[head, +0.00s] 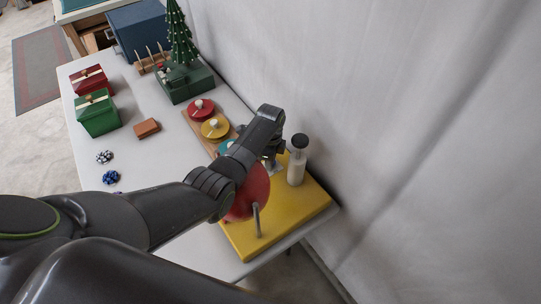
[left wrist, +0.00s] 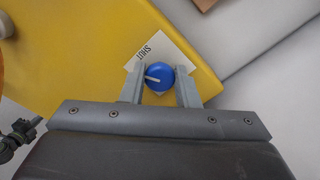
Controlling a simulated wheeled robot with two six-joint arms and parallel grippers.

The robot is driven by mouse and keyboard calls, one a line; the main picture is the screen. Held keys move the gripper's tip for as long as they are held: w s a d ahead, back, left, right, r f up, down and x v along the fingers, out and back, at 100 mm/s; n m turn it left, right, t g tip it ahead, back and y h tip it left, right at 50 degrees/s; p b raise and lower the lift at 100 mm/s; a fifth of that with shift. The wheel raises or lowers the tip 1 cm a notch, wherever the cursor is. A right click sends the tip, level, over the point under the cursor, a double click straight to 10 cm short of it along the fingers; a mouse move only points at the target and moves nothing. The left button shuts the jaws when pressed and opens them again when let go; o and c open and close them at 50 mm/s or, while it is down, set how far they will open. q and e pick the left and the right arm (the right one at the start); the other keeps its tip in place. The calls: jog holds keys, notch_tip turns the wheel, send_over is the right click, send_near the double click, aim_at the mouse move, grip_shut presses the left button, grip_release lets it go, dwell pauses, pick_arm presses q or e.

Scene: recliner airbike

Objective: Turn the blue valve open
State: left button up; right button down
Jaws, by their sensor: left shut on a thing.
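The blue valve (left wrist: 160,77) is a round knob with a white pointer line, seen from above in the left wrist view. A white card with the word SHUT (left wrist: 146,52) lies beside it on the yellow board (left wrist: 60,50). My left gripper (left wrist: 160,84) has one finger on each side of the knob and is shut on it. In the head view the left gripper (head: 272,163) reaches down to the far part of the yellow board (head: 312,205); my arm hides the valve there. My right gripper does not show.
A red round part (head: 250,192) and a grey upright handle (head: 257,220) are on the board near my arm. A white bottle with a black cap (head: 296,168) stands right beside the gripper. Discs, boxes and a small tree (head: 180,40) stand farther back.

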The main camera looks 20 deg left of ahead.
pick_arm(q)
jog(key=n+p, duration=0.1)
jog(key=n, duration=0.2)
jog(key=shift+r+n, duration=0.15)
jog(key=shift+n, duration=0.25)
jog(key=n+p, duration=0.1)
jog(key=n, duration=0.1)
jog(key=shift+n, duration=0.4)
jog(key=n+p, duration=0.1)
jog(key=n, duration=0.3)
jog(key=shift+n+p, duration=0.35)
jog(key=shift+n, duration=0.75)
jog(key=o, duration=1)
